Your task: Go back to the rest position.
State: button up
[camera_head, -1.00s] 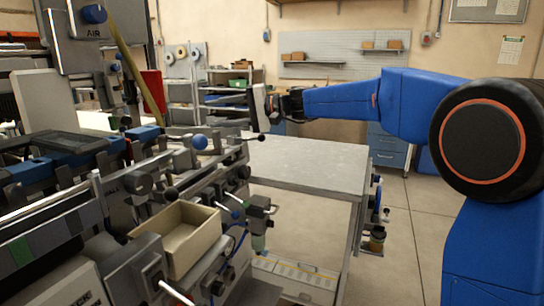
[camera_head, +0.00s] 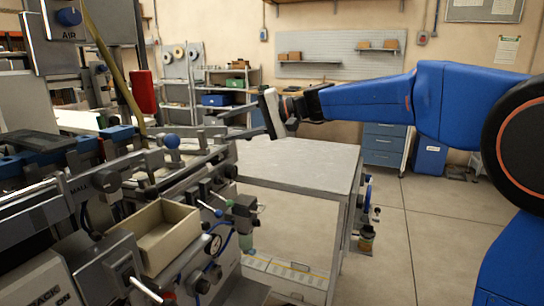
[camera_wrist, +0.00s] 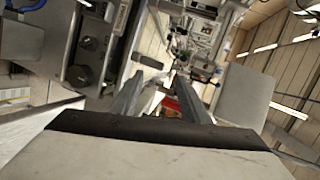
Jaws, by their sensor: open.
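My blue arm reaches in from the right in the head view. My gripper (camera_head: 268,113) is at its left end, in front of the far shelves and above the far left part of the grey table (camera_head: 300,165). In the wrist view two grey fingers (camera_wrist: 156,90) stand apart with nothing held between them. No tape reel is in my gripper.
A large machine (camera_head: 105,190) with levers and knobs fills the left, with an open cream box (camera_head: 165,240) on its front. Reels (camera_head: 180,54) hang at the back. A blue drawer cabinet (camera_head: 384,146) stands behind the table.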

jog(key=s+d+f+t+h, duration=0.1)
jog(key=s+d+f+h, duration=0.4)
jog(key=s+d+f, duration=0.5)
jog(key=s+d+f+t+h, duration=0.1)
jog(key=s+d+f+h, duration=0.3)
jog(key=s+d+f, duration=0.5)
jog(key=s+d+f+h, duration=0.5)
jog(key=s+d+f, duration=0.5)
jog(key=s+d, duration=0.7)
jog(key=d, duration=0.4)
jog(key=shift+f+t+h, duration=0.3)
jog(key=shift+f+t, duration=0.05)
jog(key=shift+t, duration=0.05)
